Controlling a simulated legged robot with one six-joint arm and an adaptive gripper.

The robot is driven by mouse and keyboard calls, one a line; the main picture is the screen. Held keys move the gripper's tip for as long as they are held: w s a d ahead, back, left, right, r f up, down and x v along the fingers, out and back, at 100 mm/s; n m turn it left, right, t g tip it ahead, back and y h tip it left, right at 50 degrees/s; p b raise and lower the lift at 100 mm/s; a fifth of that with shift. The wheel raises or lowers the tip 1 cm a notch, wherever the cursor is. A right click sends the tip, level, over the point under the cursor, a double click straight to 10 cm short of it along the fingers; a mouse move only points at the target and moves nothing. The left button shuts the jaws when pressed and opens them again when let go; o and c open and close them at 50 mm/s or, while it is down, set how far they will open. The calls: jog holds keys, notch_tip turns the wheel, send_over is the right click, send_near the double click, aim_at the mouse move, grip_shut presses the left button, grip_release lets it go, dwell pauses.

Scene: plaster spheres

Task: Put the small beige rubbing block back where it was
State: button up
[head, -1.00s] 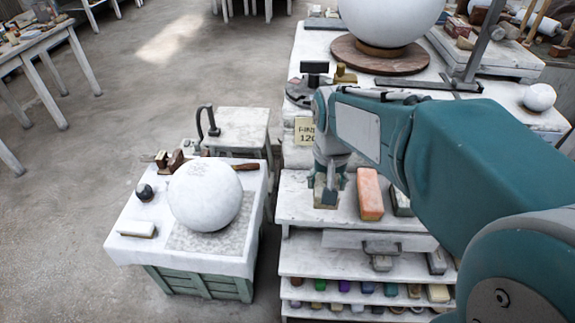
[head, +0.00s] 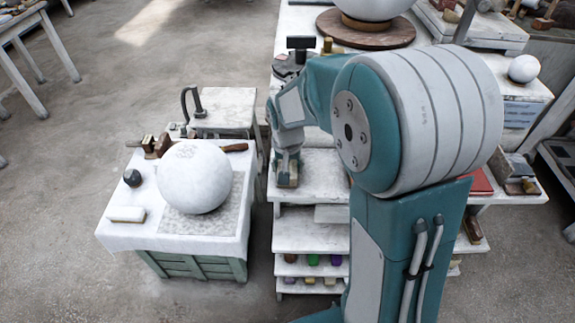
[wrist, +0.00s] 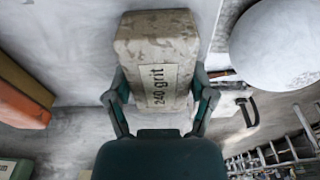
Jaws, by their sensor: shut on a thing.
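My gripper (head: 288,172) is shut on a small beige-grey block (wrist: 157,88) marked "240 grit", which fills the upper middle of the wrist view between the two fingers. In the head view the held block (head: 288,182) shows only as a small brownish patch under the gripper, at the left part of the white stepped shelf (head: 308,236). I cannot tell whether its underside touches the shelf. Another pale block (head: 126,214) lies on the cloth-covered crate to the left.
A large white sphere (head: 194,177) rests on that crate beside a small dark ball (head: 132,178). An orange block (wrist: 22,106) lies to the left in the wrist view. My arm hides much of the shelf in the head view. Open floor lies left of the crate.

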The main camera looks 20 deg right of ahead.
jog(key=o, duration=1.1)
jog(key=shift+d, duration=0.1)
jog(key=shift+o, duration=0.2)
notch_tip(320, 180, up, 11)
jog(key=s, duration=0.1)
jog(key=s+r+n+t, duration=0.1)
jog(key=s+r+t, duration=0.1)
jog(key=s, duration=0.8)
jog(key=s+r+n+t, duration=0.2)
jog(key=s, duration=0.8)
jog(key=shift+r+n, duration=0.15)
jog(key=shift+n, duration=0.15)
